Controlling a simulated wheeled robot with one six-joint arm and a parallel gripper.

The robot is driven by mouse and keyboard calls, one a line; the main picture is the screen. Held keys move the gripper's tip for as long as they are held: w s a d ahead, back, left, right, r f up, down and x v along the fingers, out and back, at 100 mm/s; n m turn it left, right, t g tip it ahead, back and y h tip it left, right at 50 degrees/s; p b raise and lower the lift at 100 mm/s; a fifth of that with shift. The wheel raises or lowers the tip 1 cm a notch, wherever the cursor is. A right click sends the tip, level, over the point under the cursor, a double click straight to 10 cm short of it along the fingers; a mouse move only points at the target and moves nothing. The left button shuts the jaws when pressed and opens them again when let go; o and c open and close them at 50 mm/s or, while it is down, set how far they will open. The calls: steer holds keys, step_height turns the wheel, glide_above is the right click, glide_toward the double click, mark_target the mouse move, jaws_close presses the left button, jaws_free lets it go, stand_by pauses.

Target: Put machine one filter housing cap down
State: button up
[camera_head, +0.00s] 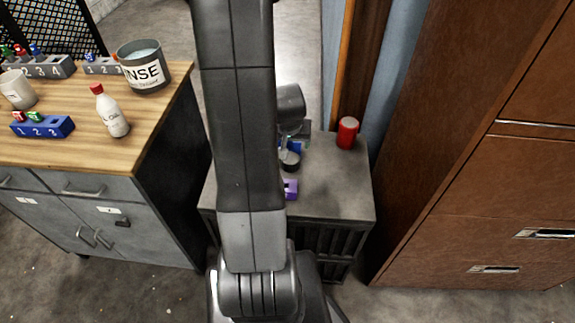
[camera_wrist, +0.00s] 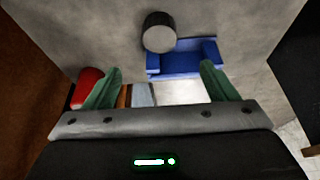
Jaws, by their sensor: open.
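A short dark round cap with a grey top, which looks like the filter housing cap (camera_wrist: 159,36), stands on the grey top of a low cabinet (camera_head: 335,185). It also shows in the head view (camera_head: 290,161), just right of my arm. My gripper (camera_wrist: 161,68) is open, with two green fingers apart and nothing held between them. The cap lies beyond the fingertips, clear of both. A blue holder (camera_wrist: 185,62) sits close beside the cap; whether they touch is unclear. In the head view my arm hides much of the cabinet top, and the fingers are hard to make out.
A red can (camera_head: 347,133) stands at the cabinet's back right. A purple block (camera_head: 291,188) is partly behind my arm. A brown cabinet (camera_head: 490,190) stands right.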

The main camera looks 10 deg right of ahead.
mark_target(291, 158)
steer(key=b+x, duration=0.4)
steer(key=x, duration=0.4)
steer(key=shift+w+f, duration=0.15)
steer(key=shift+f, duration=0.1)
steer(key=b+x, duration=0.3)
steer(key=x, duration=0.1)
steer(key=shift+f, duration=0.3)
steer(key=shift+w+d+f+b, duration=0.1)
steer(key=shift+f+b, duration=0.2)
steer(key=shift+f, duration=0.05)
steer(key=shift+r, duration=0.1)
steer(key=c, duration=1.1)
